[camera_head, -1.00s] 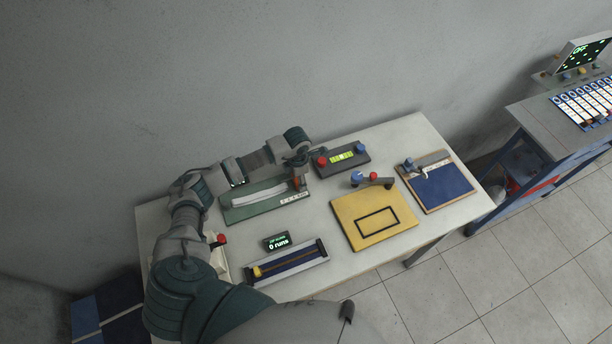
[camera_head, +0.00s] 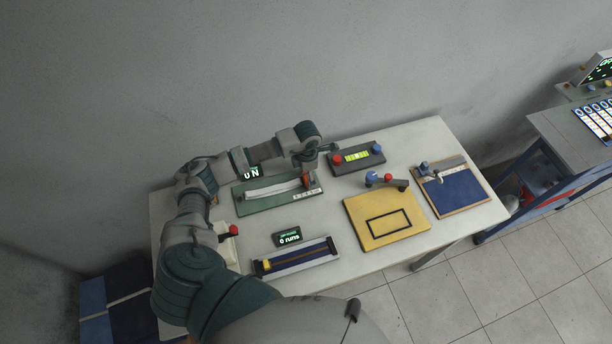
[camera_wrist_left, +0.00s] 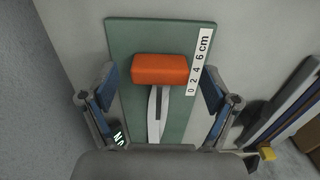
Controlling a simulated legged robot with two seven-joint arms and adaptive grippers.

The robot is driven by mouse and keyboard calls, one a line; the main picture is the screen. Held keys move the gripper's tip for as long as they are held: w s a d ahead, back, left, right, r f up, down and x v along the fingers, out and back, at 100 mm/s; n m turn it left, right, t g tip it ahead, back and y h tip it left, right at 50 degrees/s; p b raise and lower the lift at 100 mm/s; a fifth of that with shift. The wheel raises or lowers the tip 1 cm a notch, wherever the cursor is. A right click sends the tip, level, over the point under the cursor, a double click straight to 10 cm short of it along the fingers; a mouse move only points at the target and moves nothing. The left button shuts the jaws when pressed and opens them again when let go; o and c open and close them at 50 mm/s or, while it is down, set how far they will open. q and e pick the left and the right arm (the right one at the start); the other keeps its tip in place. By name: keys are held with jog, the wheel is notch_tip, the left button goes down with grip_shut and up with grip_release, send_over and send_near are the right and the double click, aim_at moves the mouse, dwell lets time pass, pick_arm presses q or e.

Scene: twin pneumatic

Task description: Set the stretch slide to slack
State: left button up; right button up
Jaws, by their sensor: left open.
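The green board (camera_head: 243,205) carries a pale strip (camera_head: 272,190), a white centimetre scale (camera_head: 308,194) and an orange block (camera_head: 306,180) at its right end. In the left wrist view the orange block (camera_wrist_left: 160,69) sits at one end of the strip, beside the scale (camera_wrist_left: 198,62). My left gripper (camera_wrist_left: 159,78) is open, with one finger on each side of the block and a visible gap on both sides. In the head view the left gripper (camera_head: 308,164) is over the board's right end and partly hides the block. My right gripper is not in view.
A blue track with a yellow knob (camera_head: 266,265) and a "0 runs" display (camera_head: 287,238) lie in front. A panel with red and blue knobs (camera_head: 357,158), a yellow plate (camera_head: 358,236) and a blue pad (camera_head: 455,191) are to the right. A red-topped lever (camera_head: 234,230) stands left.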

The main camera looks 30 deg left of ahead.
aim_at(305, 175)
pick_arm(q)
notch_tip(305, 175, up, 10)
jog(key=shift+a, duration=0.35)
dwell(0.4)
